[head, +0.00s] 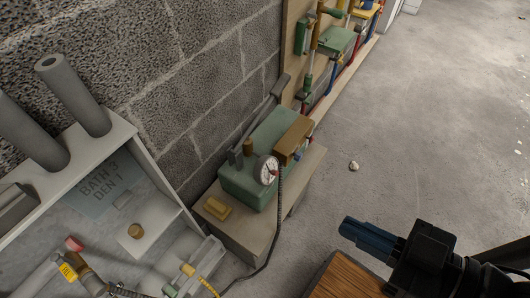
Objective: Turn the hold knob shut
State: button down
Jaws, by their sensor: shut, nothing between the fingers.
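A green pump box (255,165) with a round white dial gauge (267,170) stands on a low stand by the block wall. A small brass-coloured knob (248,147) rises from its near top, behind the gauge. It may be the hold knob; its setting is too small to tell. Another round brass knob (136,231) sits on a pale ledge of the bench at lower left. My gripper (345,226) is at lower right, its blue fingers shut and empty, pointing left. It is well apart from the pump and both knobs.
A grey lever (278,88) sticks up from the pump. A dark hose (279,225) runs down from the gauge. A yellow block (217,208) lies on the stand. A wooden top (347,278) lies below my gripper. Concrete floor (430,110) is mostly clear at right.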

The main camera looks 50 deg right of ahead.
aim_at(297, 157)
jog(key=k+l+z, duration=0.25)
jog(key=z, duration=0.25)
jog(key=k+l+z, duration=0.15)
jog(key=l+z, duration=0.35)
jog(key=j, duration=0.1)
